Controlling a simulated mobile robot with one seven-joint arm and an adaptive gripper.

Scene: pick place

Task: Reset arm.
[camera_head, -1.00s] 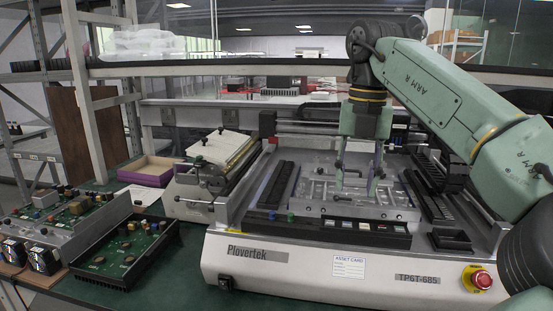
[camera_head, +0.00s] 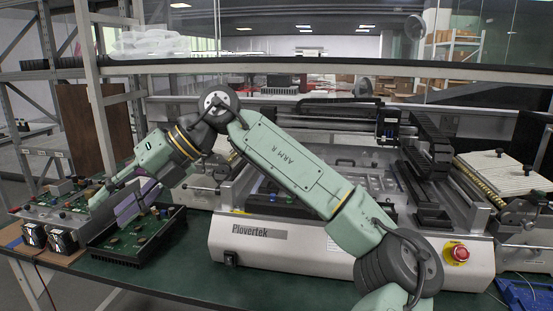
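My arm stretches from the lower right across the middle to the left. At its end, my gripper (camera_head: 108,210) points down and left, over the circuit-board units at the left of the bench. Its two fingers look spread apart, with nothing visible between them. Beneath and beside it are a grey board fixture (camera_head: 62,206) and a black tray with a green circuit board (camera_head: 134,238). I cannot tell whether the fingertips touch either one.
The white Plovertek machine (camera_head: 290,255) fills the middle, partly hidden by my arm, with a red stop button (camera_head: 460,253). A second fixture (camera_head: 500,185) stands at the right. A metal shelf post (camera_head: 100,120) rises behind my gripper. The green bench (camera_head: 150,280) is bare in front.

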